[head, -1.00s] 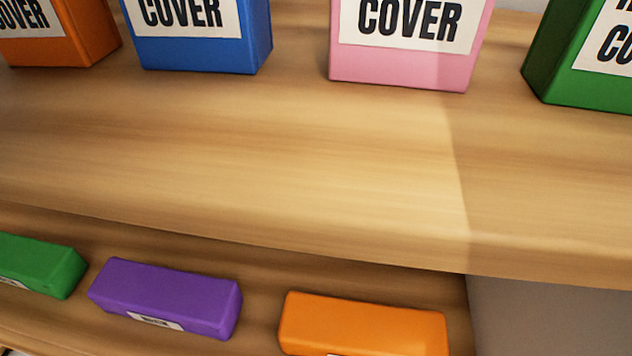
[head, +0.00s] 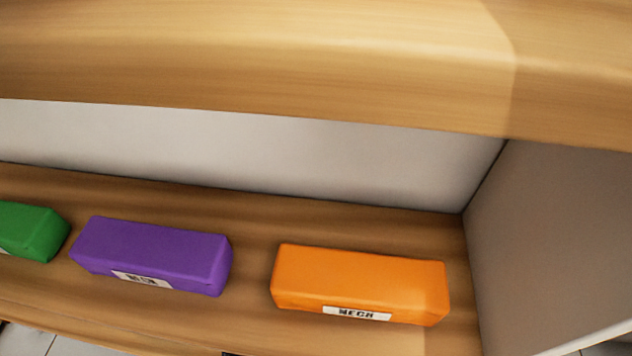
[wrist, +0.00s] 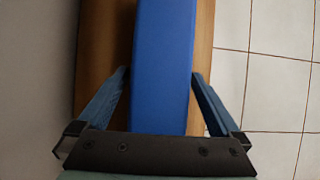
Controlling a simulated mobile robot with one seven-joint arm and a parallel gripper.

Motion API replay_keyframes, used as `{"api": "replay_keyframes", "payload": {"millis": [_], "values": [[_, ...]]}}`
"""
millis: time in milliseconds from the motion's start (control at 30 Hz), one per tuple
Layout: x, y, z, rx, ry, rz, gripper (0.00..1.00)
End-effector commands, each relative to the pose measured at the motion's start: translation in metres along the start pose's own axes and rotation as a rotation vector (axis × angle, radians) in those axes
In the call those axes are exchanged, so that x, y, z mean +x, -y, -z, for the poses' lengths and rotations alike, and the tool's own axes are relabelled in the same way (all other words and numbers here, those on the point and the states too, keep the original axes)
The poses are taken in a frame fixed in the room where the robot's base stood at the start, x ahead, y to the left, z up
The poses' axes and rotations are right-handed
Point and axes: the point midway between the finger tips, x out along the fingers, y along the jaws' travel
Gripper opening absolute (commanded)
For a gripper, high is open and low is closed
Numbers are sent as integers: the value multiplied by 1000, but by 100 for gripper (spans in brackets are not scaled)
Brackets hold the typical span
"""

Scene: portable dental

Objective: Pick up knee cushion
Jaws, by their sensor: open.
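In the wrist view, my gripper (wrist: 160,75) is open, with one finger on each side of a long blue block (wrist: 164,60). Narrow gaps show between the fingers and the block, so it is not gripped. The blue block lies on a brown wooden surface (wrist: 105,50), and no label on it is visible. I cannot tell whether it is the knee cushion. My gripper does not show in the head view.
In the head view, an orange cushion (head: 360,282) with a label resembling "NECK", a purple cushion (head: 152,252) with an unreadable label and a cut-off green cushion (head: 35,232) lie on the lower shelf (head: 250,265). An upper shelf (head: 250,60) overhangs them. A grey side panel (head: 560,230) bounds the right.

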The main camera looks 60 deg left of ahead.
Motion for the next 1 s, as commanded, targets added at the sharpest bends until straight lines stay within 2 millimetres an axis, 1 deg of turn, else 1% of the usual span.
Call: {"api": "replay_keyframes", "payload": {"millis": [33,333,800,1000], "values": [[4,0,1,1,0,-1,100],[2,0,0,1,0,0,100],[2,0,0,1,-1,0,16],[2,0,0,1,0,-1,16]]}}
